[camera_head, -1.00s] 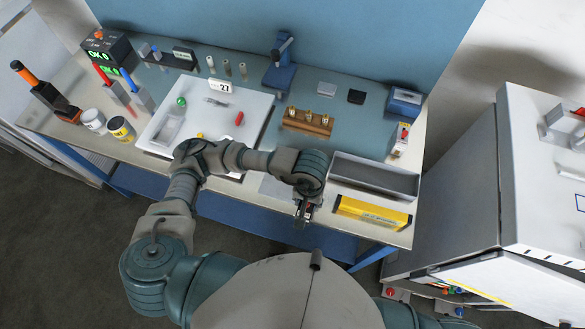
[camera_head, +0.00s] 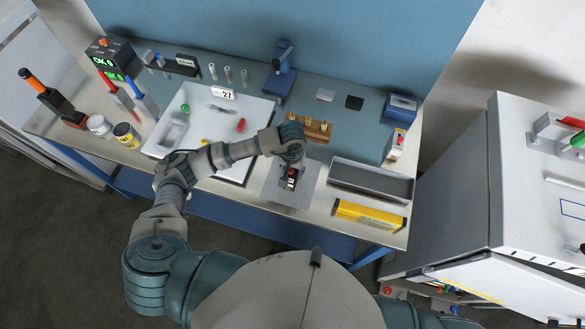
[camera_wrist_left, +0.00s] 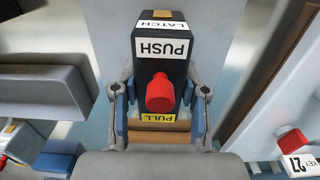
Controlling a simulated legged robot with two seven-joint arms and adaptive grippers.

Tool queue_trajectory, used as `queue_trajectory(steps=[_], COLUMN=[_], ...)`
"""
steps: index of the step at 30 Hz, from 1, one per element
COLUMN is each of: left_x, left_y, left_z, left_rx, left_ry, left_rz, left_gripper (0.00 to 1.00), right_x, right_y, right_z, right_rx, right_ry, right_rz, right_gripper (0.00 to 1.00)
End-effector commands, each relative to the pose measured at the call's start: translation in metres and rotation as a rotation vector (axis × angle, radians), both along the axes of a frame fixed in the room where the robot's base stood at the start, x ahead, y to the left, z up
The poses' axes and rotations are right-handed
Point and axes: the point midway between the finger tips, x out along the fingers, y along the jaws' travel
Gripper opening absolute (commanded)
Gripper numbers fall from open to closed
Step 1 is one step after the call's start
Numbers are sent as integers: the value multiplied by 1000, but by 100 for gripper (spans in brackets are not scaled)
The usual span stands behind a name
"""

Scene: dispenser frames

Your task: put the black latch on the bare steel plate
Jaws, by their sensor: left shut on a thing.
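My left gripper (camera_head: 289,183) is shut on the black latch (camera_head: 291,173), which carries a red knob. In the left wrist view the latch (camera_wrist_left: 160,60) sits between the two fingers (camera_wrist_left: 160,95), with white LATCH and PUSH labels and a yellow PULL label. The bare steel plate (camera_head: 308,181) is a flat grey sheet at the front of the bench. The latch is over the plate's middle in the head view; I cannot tell whether it touches. My arm hides part of the plate. My right gripper is out of view.
A grey open tray (camera_head: 372,180) and a yellow box (camera_head: 370,216) lie right of the plate. A white tray (camera_head: 195,105) with small parts is on the left. A wooden block with brass pieces (camera_head: 318,130) stands behind. The bench's front edge is close.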

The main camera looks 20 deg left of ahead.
Motion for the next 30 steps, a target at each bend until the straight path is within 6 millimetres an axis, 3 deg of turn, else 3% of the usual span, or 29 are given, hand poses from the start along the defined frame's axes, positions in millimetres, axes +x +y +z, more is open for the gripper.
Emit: queue_trajectory(steps=[7,8,10,22,26,30], left_x=[0,0,0,1,1,2], left_y=[0,0,0,0,0,0], left_z=[-2,-1,-1,5,24,57], left_rx=[-1,0,0,-1,0,-1], left_ry=[-1,0,0,-2,-5,-6], left_rz=[0,0,0,0,-1,-1], left_gripper=[0,51,68,68,68,68], right_x=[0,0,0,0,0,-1], right_y=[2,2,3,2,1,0], right_z=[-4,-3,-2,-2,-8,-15], right_rx=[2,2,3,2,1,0], right_ry=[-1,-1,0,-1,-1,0], right_rz=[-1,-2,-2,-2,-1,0], right_gripper=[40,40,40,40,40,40])
